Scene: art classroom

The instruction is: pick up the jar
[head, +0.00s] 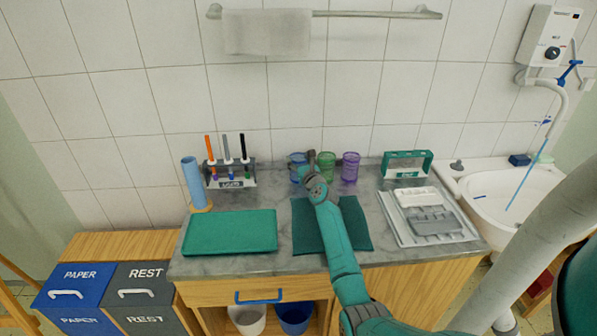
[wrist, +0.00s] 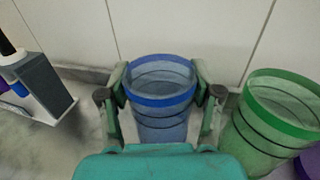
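The jars are see-through cups standing in a row against the wall: a blue jar (head: 295,168), a green jar (head: 327,162) and a purple jar (head: 350,167). My gripper (head: 311,170) is at the blue jar and partly hides it in the head view. In the wrist view, the blue jar (wrist: 160,105) stands upright between the two fingers of my gripper (wrist: 160,80), one on each side of its rim. Whether the fingers press on it or leave a small gap cannot be told. The green jar (wrist: 268,120) stands close to the right finger.
A marker rack (head: 232,177) stands left of the jars; it shows in the wrist view (wrist: 42,85). A blue tube (head: 194,182), green mats (head: 230,232), a green-framed box (head: 407,164) and a grey tray (head: 430,220) share the counter. A sink (head: 500,185) is at right.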

